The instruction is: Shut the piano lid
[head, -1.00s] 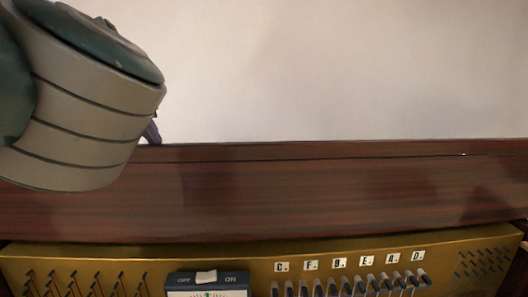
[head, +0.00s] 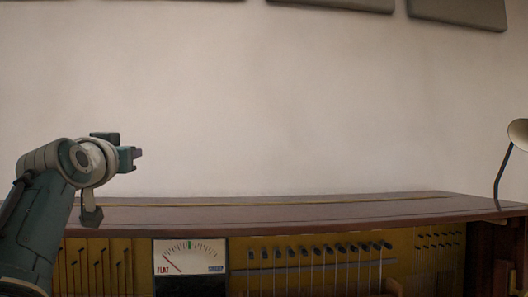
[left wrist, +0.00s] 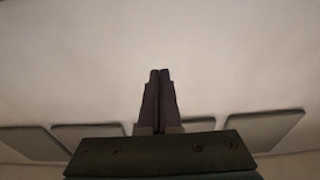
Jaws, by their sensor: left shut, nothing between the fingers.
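The piano's dark red-brown wooden lid (head: 320,212) runs across the top of the open-fronted piano in the head view, seen nearly edge-on, with a long seam along it. It looks about level; I cannot tell whether it is fully down. My left gripper (head: 138,153) is at the left, above the lid and apart from it, pointing right. In the left wrist view my left gripper's dark fingers (left wrist: 159,75) are pressed together, empty, against a plain pale surface. My right gripper is not in view.
Below the lid, the brass-coloured front (head: 300,248) carries several pegs and strings and a tuning meter (head: 190,256). A desk lamp (head: 499,178) stands at the lid's right end. Grey panels (head: 458,12) hang on the pale wall. The space above the lid's middle is clear.

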